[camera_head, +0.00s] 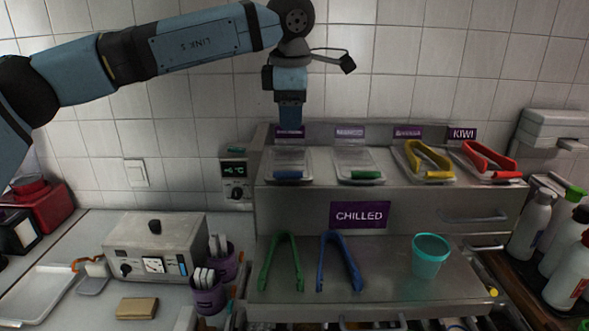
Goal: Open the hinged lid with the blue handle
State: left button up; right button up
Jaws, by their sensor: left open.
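The lid with the blue handle (288,174) is the leftmost of a row of clear lids on top of the steel chilled counter. It lies down flat, its blue handle along the front edge. My left gripper (290,122) points straight down from above, behind and over the back part of this lid. It appears apart from the handle and holds nothing that I can see. Its fingertips are small and dark against the purple label behind. My right gripper is not in view.
To the right are lids with green (366,174), yellow (440,175) and red handles (508,175). Yellow tongs (428,155) and red tongs (487,155) rest at the last two.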

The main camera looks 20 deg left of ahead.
pick_arm(q)
jog(key=p, duration=0.3)
send_near(292, 170)
jog(key=s+f, duration=0.1)
jog(key=f, duration=0.1)
jog(key=s+f, duration=0.1)
jog(key=f, duration=0.1)
jog(key=s+d+f, duration=0.1)
jog(key=f, duration=0.2)
jog(key=shift+s, duration=0.2)
jog(key=shift+b, duration=0.3)
grip_shut()
